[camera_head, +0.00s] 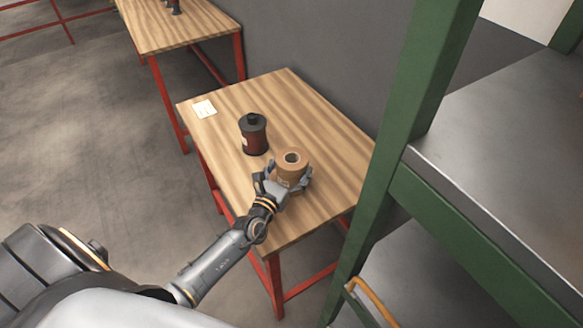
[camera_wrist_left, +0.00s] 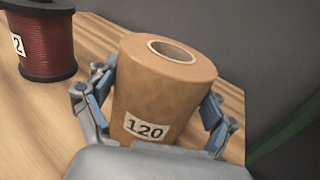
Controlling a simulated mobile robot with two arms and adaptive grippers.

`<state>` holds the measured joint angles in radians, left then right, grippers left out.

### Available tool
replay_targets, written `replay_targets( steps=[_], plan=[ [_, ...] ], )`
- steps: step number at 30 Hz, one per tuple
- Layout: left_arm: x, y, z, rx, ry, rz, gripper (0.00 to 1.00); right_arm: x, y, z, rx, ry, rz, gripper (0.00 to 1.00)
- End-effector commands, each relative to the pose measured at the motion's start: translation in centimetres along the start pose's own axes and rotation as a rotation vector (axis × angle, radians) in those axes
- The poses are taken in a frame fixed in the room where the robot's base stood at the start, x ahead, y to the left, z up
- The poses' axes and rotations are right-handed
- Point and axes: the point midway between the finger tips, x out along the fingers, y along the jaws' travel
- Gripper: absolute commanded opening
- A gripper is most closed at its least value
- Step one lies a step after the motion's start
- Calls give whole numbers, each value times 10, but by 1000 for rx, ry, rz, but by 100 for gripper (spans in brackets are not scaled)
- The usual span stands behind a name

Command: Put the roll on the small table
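The roll (camera_head: 292,161) is a brown cylinder with a hole in its top. It is upright at the small wooden table (camera_head: 330,190); I cannot tell whether its base touches the top. In the left wrist view the roll (camera_wrist_left: 165,85) carries a label reading 120. My left gripper (camera_head: 286,180) has its fingers around the roll, one on each side, and they appear to press on it. The fingers (camera_wrist_left: 155,100) also show in the wrist view. My right gripper is not in view.
A dark red spool (camera_head: 253,134) with black ends stands on the table left of the roll. A white paper (camera_head: 204,109) lies at the table's left corner. A green-framed metal shelf (camera_head: 420,100) stands close on the right. Another wooden table (camera_head: 180,25) is farther back.

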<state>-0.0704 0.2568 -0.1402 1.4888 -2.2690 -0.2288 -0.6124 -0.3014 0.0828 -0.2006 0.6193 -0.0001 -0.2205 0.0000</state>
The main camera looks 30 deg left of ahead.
Motion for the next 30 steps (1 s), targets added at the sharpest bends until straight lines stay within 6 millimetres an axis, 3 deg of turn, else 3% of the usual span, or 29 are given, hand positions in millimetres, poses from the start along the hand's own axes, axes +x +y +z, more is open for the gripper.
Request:
replay_targets(
  steps=[2,16,20,30],
  plan=[
    [0,0,0,0,1,0,100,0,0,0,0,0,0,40],
    [-4,0,0,0,2,0,100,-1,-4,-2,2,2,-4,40],
    [-22,0,-1,1,3,0,100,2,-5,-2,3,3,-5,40],
    [-91,0,-1,0,2,-1,100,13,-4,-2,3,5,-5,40]
  ],
)
